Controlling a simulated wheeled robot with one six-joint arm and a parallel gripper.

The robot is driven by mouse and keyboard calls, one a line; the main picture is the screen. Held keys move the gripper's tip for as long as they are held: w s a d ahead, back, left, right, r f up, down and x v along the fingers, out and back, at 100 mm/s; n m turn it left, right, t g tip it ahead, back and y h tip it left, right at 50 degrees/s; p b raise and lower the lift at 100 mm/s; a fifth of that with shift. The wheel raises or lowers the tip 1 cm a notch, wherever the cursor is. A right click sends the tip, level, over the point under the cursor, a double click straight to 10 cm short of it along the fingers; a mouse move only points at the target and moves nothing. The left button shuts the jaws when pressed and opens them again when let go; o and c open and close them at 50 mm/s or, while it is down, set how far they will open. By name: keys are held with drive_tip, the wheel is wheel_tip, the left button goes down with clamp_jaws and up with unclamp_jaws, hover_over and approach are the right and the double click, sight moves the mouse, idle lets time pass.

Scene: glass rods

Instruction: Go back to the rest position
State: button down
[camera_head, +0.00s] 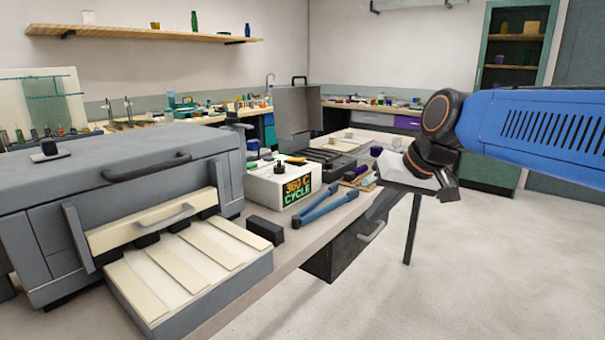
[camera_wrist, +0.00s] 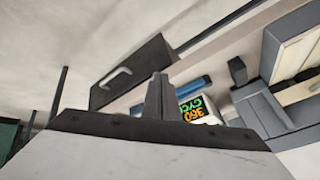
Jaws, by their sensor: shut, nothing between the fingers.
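No glass rod can be made out in the gripper.
A grey furnace (camera_head: 110,165) with a slatted tray stands front left on the bench. A white box reading "360 C CYCLE" (camera_head: 283,182), blue-handled tongs (camera_head: 325,206) and a dark block (camera_head: 265,230) are beside it. Open floor (camera_head: 480,270) lies to the right.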

drive_tip(key=s+d+f+h, duration=0.2)
drive_tip(key=s+d+f, duration=0.4)
drive_tip(key=s+f, duration=0.3)
drive_tip(key=s+d+f+m+h, duration=0.1)
drive_tip(key=s+d+f, duration=0.6)
drive_tip(key=s, duration=0.4)
drive_tip(key=shift+s+f+g+h, duration=0.3)
drive_tip(key=shift+s+f+h, duration=0.1)
drive_tip(key=shift+f, duration=0.5)
